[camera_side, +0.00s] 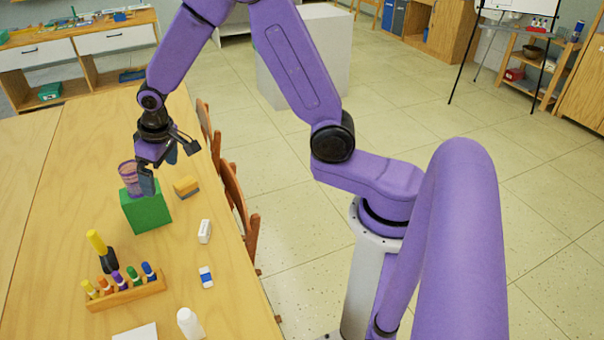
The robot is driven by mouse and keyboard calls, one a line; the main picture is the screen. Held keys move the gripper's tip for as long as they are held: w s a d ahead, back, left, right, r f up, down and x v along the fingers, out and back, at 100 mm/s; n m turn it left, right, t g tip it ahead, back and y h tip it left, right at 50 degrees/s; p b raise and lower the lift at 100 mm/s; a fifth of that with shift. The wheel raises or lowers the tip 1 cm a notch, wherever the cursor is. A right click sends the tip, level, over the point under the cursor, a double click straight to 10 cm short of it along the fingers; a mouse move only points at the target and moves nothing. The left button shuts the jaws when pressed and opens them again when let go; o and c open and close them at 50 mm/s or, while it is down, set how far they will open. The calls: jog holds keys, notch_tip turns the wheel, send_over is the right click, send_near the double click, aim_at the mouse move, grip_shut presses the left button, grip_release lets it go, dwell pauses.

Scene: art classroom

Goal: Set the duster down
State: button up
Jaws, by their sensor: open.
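The duster (186,187), a yellow block with a darker grey layer, sits on the wooden table (60,205) just right of a green box (147,213). My gripper (160,174) is open above the box, to the left of the duster and apart from it in the picture. Nothing shows between its fingers. One finger hangs in front of the green box's top and close beside a translucent purple cup (129,180) standing there. I cannot tell whether that finger touches the box or cup.
Nearer on the table are a wooden marker rack (126,294), a yellow-and-black brush (102,252), white blocks (205,231) and a white bottle (189,324). Wooden chairs (231,195) line the right edge. The table's left side is clear.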

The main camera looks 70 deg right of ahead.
jog(key=s+a+r+n+g, duration=0.1)
jog(key=s+a+r+n, duration=0.1)
jog(key=s, duration=0.5)
jog(key=s+a+r+n, duration=0.1)
jog(key=s+r+n, duration=0.2)
jog(key=s, duration=0.5)
jog(key=s+d+r+n+g, duration=0.1)
jog(key=s+d+n, duration=0.1)
jog(key=s, duration=0.7)
jog(key=s+d+r+n, duration=0.1)
jog(key=s+d+n, duration=0.1)
jog(key=s, duration=0.7)
jog(key=shift+d+n+g+y, duration=0.3)
jog(key=shift+n+g, duration=0.1)
jog(key=shift+n, duration=0.3)
